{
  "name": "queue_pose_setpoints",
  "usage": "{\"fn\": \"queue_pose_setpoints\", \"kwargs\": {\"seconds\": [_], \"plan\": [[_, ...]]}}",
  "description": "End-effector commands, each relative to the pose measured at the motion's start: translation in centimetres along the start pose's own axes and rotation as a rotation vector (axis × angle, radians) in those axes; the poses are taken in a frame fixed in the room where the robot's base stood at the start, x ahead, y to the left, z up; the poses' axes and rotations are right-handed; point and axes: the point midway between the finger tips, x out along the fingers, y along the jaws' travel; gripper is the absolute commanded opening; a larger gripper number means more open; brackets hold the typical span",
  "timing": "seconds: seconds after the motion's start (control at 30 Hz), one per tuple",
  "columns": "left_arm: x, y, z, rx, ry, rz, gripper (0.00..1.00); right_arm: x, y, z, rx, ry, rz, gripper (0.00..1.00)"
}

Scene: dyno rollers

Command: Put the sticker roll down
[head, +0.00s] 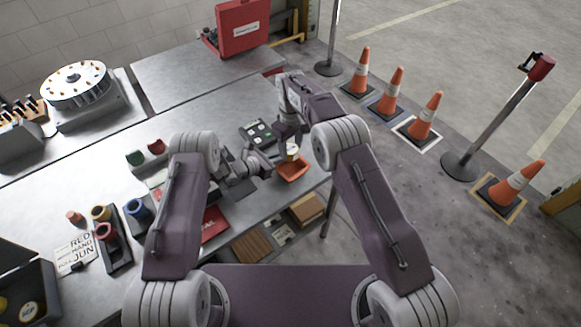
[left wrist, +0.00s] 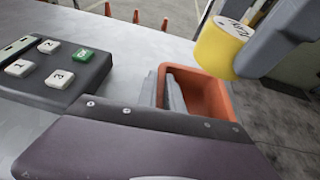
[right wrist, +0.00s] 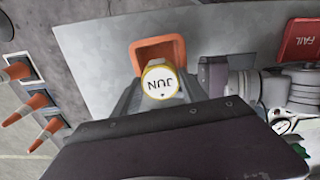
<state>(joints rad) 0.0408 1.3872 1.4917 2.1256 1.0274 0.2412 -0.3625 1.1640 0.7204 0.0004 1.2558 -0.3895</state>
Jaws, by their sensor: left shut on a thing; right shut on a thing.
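The yellow sticker roll (head: 292,153) has a white top face, which reads JUN in the right wrist view (right wrist: 161,82). My right gripper (head: 291,143) is shut on it and holds it over the orange bin (head: 293,172). In the left wrist view, the roll (left wrist: 219,47) is above the bin's far part (left wrist: 218,107). My left gripper (head: 270,168) is low at the bin's left side. In the left wrist view its fingers (left wrist: 164,92) are shut on the bin's wall. The bin's inside is partly hidden by the roll and fingers.
A keypad with several buttons (head: 257,133) lies just behind the bin. The table's right edge is close to the bin. A red FAIL block (right wrist: 303,40) shows in the right wrist view. Cones (head: 427,117) stand on the floor to the right.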

Motion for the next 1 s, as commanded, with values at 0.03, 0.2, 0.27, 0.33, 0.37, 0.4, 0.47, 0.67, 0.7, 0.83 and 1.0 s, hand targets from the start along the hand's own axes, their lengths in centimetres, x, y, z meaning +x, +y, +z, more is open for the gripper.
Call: {"fn": "queue_pose_setpoints", "kwargs": {"seconds": [0.03,0.2,0.27,0.33,0.37,0.4,0.47,0.67,0.7,0.83,1.0], "plan": [[0.0,-0.1,-0.1,0.0,0.003,-0.001,0.0,1.3,-0.1,0.1,0.001,-0.005,-0.002,0.14],[0.0,-0.1,-0.1,0.0,0.003,-0.001,0.0,4.3,0.0,0.1,0.002,-0.002,-0.001,0.14],[0.0,-0.1,-0.1,0.0,0.003,-0.001,0.0,4.6,0.0,0.0,0.002,0.0,0.0,0.14],[0.0,-0.1,-0.1,0.0,0.003,-0.001,0.0,4.7,0.0,0.0,0.003,0.001,0.001,0.14],[0.0,-0.1,-0.1,0.0,0.003,-0.001,0.0,4.8,0.0,0.0,0.003,0.001,0.001,0.14],[0.0,-0.1,-0.1,0.001,0.003,-0.001,0.0,5.1,0.0,0.0,0.003,0.0,0.0,0.14],[0.0,-0.1,-0.1,0.001,0.002,-0.001,0.0,5.9,-0.1,0.1,0.003,-0.002,-0.001,0.14],[0.0,-0.1,-0.1,0.001,0.002,-0.002,0.0,8.4,0.0,0.0,0.003,0.001,0.001,0.14],[0.0,-0.1,-0.1,0.001,0.002,-0.001,0.0,8.4,0.0,0.0,0.003,0.002,0.001,0.14],[0.0,-0.1,-0.1,0.001,0.002,-0.001,0.0,8.4,0.0,0.0,0.003,0.001,0.001,0.61],[0.0,-0.1,-0.1,0.001,0.002,-0.001,0.0,8.4,0.0,0.0,0.003,0.0,0.001,0.72]]}}
